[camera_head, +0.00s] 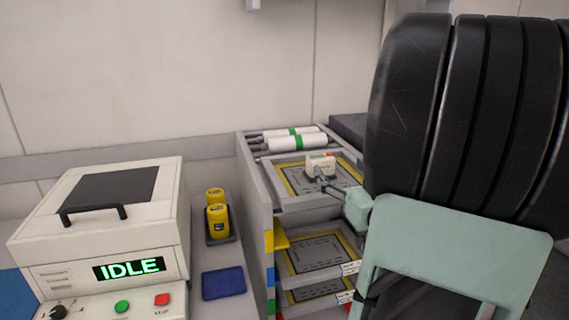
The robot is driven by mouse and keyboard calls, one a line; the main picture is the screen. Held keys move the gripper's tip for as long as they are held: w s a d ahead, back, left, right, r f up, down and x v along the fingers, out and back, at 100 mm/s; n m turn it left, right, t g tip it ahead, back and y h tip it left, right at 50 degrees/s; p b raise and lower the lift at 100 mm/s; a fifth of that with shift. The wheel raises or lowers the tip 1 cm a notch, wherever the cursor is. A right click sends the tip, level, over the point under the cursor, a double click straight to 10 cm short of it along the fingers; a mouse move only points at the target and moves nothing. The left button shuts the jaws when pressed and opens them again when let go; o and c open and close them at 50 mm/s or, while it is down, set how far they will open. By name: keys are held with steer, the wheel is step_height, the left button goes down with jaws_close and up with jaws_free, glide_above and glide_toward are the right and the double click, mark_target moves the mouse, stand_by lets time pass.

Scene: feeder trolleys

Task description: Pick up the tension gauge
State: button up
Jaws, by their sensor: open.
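A small off-white block with an orange patch (320,163), which looks like the tension gauge, is at the top tray of the feeder trolley (262,205). My gripper (324,179) is small and dark in the camera view, right at the block's lower front side. Its jaws are open. I cannot tell whether the fingers touch the block or are around it. The block's lower part is partly hidden by the gripper.
Yellow-bordered trays (318,253) sit lower in the trolley, and white rolls (297,142) lie at its back. Left stand two yellow containers (217,220) in a dark holder, a blue pad (223,283) and a machine reading IDLE (110,215). The trolley's right side is hidden.

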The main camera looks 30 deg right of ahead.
mark_target(324, 162)
steer(key=shift+s+a+f+m, duration=0.25)
steer(key=shift+s+f+m, duration=0.05)
steer(key=shift+s+f, duration=0.8)
steer(key=x, duration=0.5)
steer(key=shift+w+a+f, duration=0.1)
steer(key=shift+w, duration=0.05)
steer(key=shift+a+x, duration=0.15)
steer(key=shift+x, duration=1.2)
steer(key=shift+a+x, duration=0.2)
steer(key=shift+x, duration=1.2)
steer(key=shift+w, duration=0.1)
steer(key=shift+c, duration=0.2)
steer(key=c, duration=1.5)
steer(key=shift+c, duration=1.2)
